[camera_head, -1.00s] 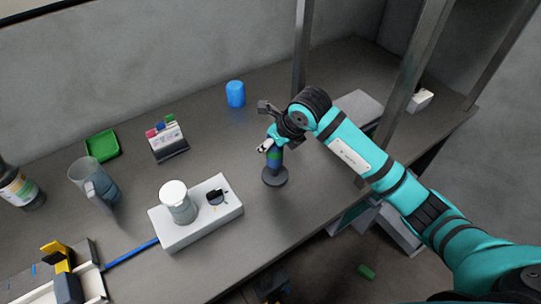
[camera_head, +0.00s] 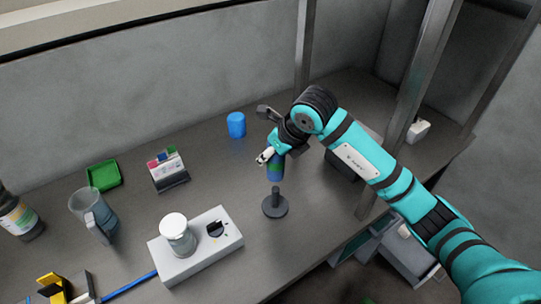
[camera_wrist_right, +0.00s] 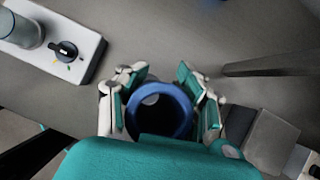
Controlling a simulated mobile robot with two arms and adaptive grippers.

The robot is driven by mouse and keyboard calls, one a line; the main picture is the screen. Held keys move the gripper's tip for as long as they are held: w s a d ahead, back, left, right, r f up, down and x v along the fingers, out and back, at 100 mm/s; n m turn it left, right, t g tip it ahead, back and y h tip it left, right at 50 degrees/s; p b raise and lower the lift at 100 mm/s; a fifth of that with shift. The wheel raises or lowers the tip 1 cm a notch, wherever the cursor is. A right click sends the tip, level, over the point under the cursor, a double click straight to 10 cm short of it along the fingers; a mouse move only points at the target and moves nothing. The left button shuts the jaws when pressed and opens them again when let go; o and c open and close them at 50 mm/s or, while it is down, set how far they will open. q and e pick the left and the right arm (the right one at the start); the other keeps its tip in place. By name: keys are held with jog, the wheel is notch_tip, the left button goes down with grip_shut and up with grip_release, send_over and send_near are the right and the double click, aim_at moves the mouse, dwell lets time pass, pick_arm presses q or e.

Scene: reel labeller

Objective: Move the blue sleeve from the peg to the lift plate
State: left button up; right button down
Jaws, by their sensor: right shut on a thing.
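The peg's top shows bare below the sleeve. In the right wrist view, the sleeve (camera_wrist_right: 160,133) is an open blue ring between the fingers of my right gripper (camera_wrist_right: 160,108), and something grey shows through its hole. A white box (camera_head: 200,254) at left carries a grey cylinder (camera_head: 178,238) with a pale round top; I cannot tell whether this is the lift plate. My left gripper is not in view.
A blue cylinder (camera_head: 236,125) stands behind the peg. A green tray (camera_head: 103,174), a card holder (camera_head: 168,172), a clear mug (camera_head: 95,215) and a dark bottle (camera_head: 20,217) are at left. A metal post (camera_head: 302,50) rises close behind my right gripper.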

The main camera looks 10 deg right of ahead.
jog(key=shift+r+p, duration=0.9)
jog(key=shift+r, duration=0.95)
